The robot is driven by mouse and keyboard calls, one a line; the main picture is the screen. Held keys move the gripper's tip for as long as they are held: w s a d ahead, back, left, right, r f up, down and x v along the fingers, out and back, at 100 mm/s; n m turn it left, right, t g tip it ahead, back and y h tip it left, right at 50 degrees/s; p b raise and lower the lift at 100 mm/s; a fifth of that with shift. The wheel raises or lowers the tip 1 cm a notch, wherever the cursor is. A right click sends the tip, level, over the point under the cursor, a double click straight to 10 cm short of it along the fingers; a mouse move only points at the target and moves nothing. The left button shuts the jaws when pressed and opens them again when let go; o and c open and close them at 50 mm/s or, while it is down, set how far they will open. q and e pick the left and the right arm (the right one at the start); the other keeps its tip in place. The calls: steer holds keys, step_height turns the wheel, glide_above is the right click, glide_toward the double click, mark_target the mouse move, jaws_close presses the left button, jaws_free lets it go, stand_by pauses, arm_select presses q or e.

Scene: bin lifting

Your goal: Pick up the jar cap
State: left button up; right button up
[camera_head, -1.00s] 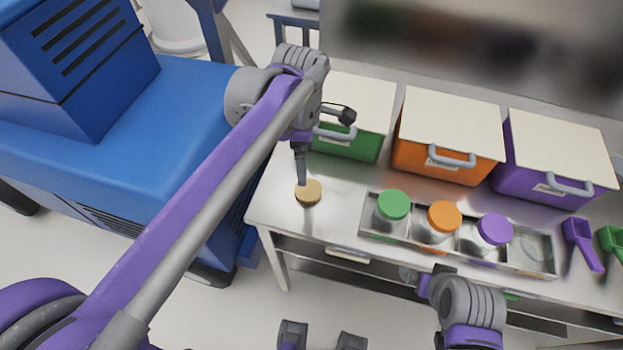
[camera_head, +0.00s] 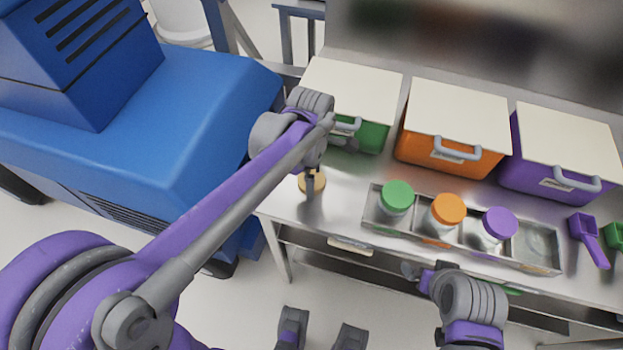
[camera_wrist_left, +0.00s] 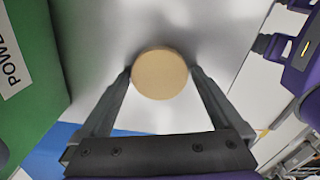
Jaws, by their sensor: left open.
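The jar cap (camera_head: 313,182) is a tan disc lying on the left part of the metal table, partly hidden behind my left gripper (camera_head: 310,187) in the head view. In the left wrist view the cap (camera_wrist_left: 159,74) sits between the two fingertips of my left gripper (camera_wrist_left: 160,72), which are spread around it. The left gripper is open; I cannot tell whether either finger touches the cap. My right gripper (camera_head: 425,275) is at the table's front edge, below the tray; its fingers are too small and hidden to read.
A metal tray (camera_head: 372,222) holds jars with green, orange and purple lids, and its right compartment has no jar. Green, orange (camera_head: 440,165) and purple bins with pale lids stand behind. Scoops (camera_head: 590,240) lie at the right. A blue machine (camera_head: 150,130) stands left of the table.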

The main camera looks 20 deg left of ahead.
arm_select(q)
steer(key=c, duration=1.1)
steer(key=shift+r, duration=0.1)
